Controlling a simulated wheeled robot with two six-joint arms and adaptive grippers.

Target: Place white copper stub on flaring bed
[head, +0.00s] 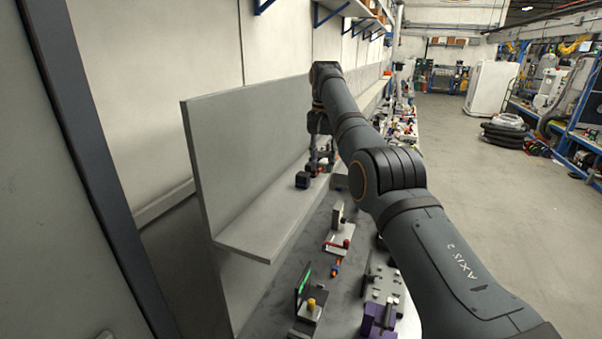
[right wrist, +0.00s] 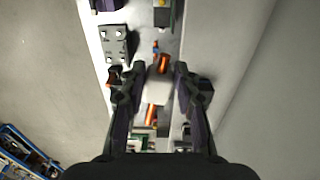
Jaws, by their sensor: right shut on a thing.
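My right gripper (right wrist: 160,72) is shut on the white copper stub (right wrist: 158,88), a white block with copper-coloured ends, held between the two fingers. In the head view my right gripper (head: 320,152) is at the far end of the arm, low near the grey shelf; the stub cannot be made out there. A grey plate with several round studs (head: 385,284) lies on the bench and also shows in the right wrist view (right wrist: 116,45), ahead of the gripper to the left. I cannot tell for sure whether it is the flaring bed. My left gripper is not in view.
A purple part (head: 377,320), a red-handled tool (head: 338,243) and a green-lit device (head: 304,285) are on the bench. A tall grey panel (head: 240,150) stands to the left.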

